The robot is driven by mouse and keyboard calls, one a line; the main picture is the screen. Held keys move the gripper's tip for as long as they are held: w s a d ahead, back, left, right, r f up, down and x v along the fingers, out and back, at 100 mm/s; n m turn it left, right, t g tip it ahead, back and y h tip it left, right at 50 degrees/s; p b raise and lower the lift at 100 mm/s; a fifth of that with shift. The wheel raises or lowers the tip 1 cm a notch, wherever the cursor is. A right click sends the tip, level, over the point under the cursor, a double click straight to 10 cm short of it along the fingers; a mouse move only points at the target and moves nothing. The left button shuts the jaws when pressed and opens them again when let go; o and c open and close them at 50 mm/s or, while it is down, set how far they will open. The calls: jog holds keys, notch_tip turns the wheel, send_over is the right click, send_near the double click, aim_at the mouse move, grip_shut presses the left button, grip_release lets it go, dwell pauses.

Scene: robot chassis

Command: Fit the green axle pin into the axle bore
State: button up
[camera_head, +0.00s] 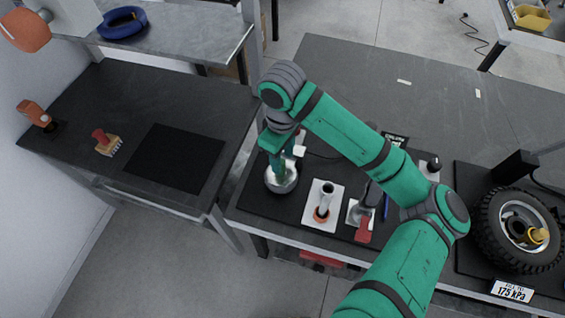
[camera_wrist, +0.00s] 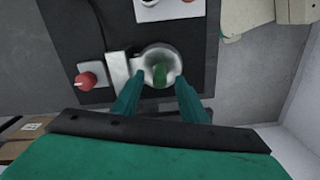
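The green pin (camera_wrist: 160,75) stands in or on a round silver metal part in the wrist view; how deep it sits is unclear. The silver part (camera_head: 282,182) shows in the head view on a black mat, with the pin mostly hidden by my gripper. My gripper (camera_head: 280,160) points down over the silver part. In the wrist view its two green fingers (camera_wrist: 160,80) are spread, one on each side of the pin, with visible gaps. I cannot tell which opening is the axle bore.
Right of the silver part, a white plate (camera_head: 312,217) carries an upright pale cylinder with an orange ring. Beyond it stands a red-ended grey tool (camera_head: 363,232). A tyred wheel (camera_head: 489,233) lies at far right. The left bench has a clear black mat (camera_head: 175,158).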

notch_tip(320, 180, up, 4)
jog(key=shift+d+r, duration=0.1)
jog(key=shift+r, duration=0.95)
jog(key=shift+s, duration=0.1)
